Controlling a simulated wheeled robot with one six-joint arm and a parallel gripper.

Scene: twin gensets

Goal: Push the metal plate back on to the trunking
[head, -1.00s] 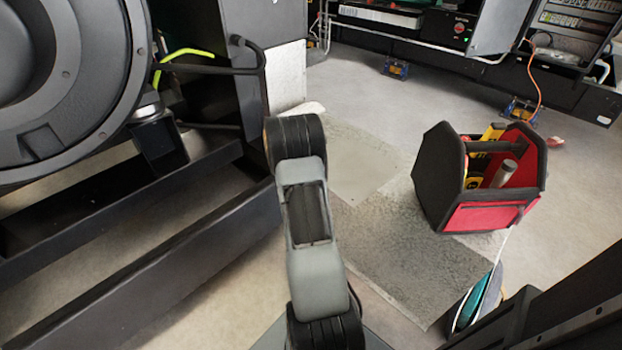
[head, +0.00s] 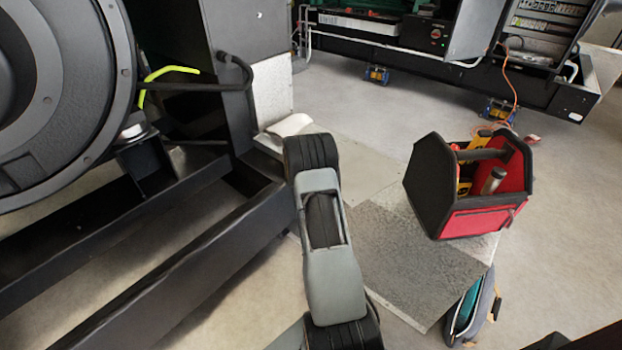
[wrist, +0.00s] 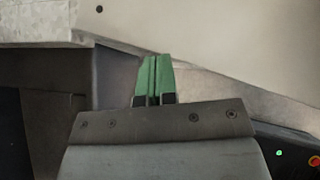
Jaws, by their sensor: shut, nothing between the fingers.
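In the head view, a mottled grey metal plate (head: 410,268) lies on the floor beside a smoother, paler plate (head: 352,172). I cannot tell which is the task's plate, and the trunking is not clearly identifiable. My arm covers part of this area, and my gripper is hidden in the head view. In the wrist view my gripper (wrist: 153,58) is shut and empty, its green fingers together. A pale flat surface with a dark hole (wrist: 215,38) lies beyond and right of the tips. I cannot tell whether the tips touch it.
A black and red tool carrier (head: 470,188) stands at the mottled plate's far right edge. A teal and dark item (head: 472,305) lies nearer. Black genset rails (head: 190,270) fill the left. An orange cable (head: 511,85) hangs at the back. Open floor lies right.

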